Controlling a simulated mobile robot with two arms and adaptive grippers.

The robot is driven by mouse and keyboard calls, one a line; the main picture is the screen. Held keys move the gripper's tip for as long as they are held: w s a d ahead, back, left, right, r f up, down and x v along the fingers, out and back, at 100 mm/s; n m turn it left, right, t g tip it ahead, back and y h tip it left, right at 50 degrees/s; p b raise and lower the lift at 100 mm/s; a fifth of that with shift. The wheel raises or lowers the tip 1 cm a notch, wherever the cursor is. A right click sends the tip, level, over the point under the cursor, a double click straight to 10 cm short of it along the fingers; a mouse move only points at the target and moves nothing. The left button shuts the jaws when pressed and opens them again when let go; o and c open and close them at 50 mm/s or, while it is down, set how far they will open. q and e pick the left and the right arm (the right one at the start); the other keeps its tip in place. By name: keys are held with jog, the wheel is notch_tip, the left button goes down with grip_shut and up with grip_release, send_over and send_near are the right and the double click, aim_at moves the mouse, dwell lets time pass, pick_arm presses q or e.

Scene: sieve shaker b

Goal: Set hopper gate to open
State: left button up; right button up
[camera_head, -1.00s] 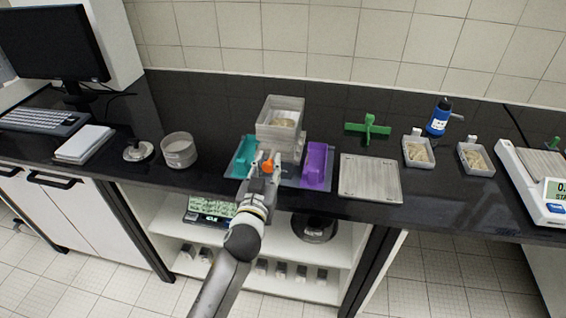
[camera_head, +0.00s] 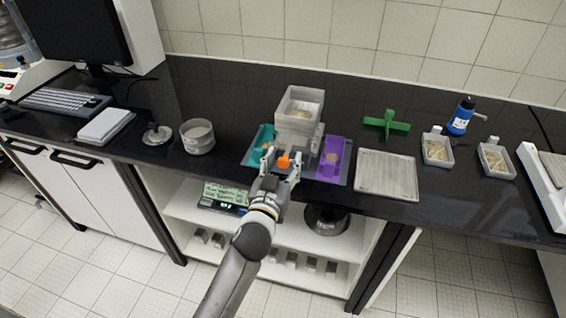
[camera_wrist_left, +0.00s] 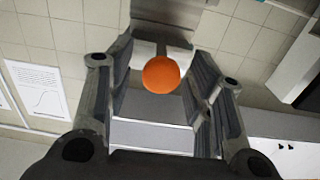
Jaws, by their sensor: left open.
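The hopper (camera_head: 299,108) is a grey box holding pale grains. It stands above a teal tray (camera_head: 259,146) on the left and a purple tray (camera_head: 331,160) on the right. My left gripper (camera_head: 281,168) is open, with a finger on each side of the knob and gaps between. The gate itself is hidden, so I cannot tell its setting. My right gripper is not in view.
To the right are a ribbed grey plate (camera_head: 387,176), a green cross-shaped piece (camera_head: 387,124), two sample boxes (camera_head: 436,149) and a blue bottle (camera_head: 461,116). A round sieve (camera_head: 197,137) stands to the left. The counter's front edge runs below my gripper.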

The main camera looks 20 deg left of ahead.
pick_arm(q)
jog(key=shift+s+f, duration=0.1)
jog(key=shift+s, duration=0.35)
jog(key=s, duration=1.1)
jog(key=s+d+f+m+g+h, duration=0.1)
jog(key=d+f+g, duration=0.1)
jog(key=f, duration=0.9)
jog(key=s+d+f+m+g, duration=0.1)
jog(key=f+g, duration=0.2)
jog(key=f, duration=0.7)
jog(key=s+f+g, duration=0.2)
jog(key=s+f, duration=0.2)
jog(key=f, duration=0.5)
jog(key=s+f+g, duration=0.2)
jog(key=s+f, duration=0.2)
jog(key=f, duration=0.5)
jog(key=s+a+f+g, duration=0.2)
jog(key=s+a+f, duration=0.2)
jog(key=s, duration=0.5)
jog(key=s+a+f+g, duration=0.3)
jog(key=s+f, duration=0.5)
jog(key=s, duration=0.2)
jog(key=s+a+f+g+y, duration=0.1)
jog(key=s+a+f+g, duration=0.2)
jog(key=s+f, duration=0.4)
jog(key=s+a, duration=0.1)
jog(key=s, duration=0.1)
jog(key=shift+s+a+b, duration=0.3)
jog(key=shift+s+a, duration=0.05)
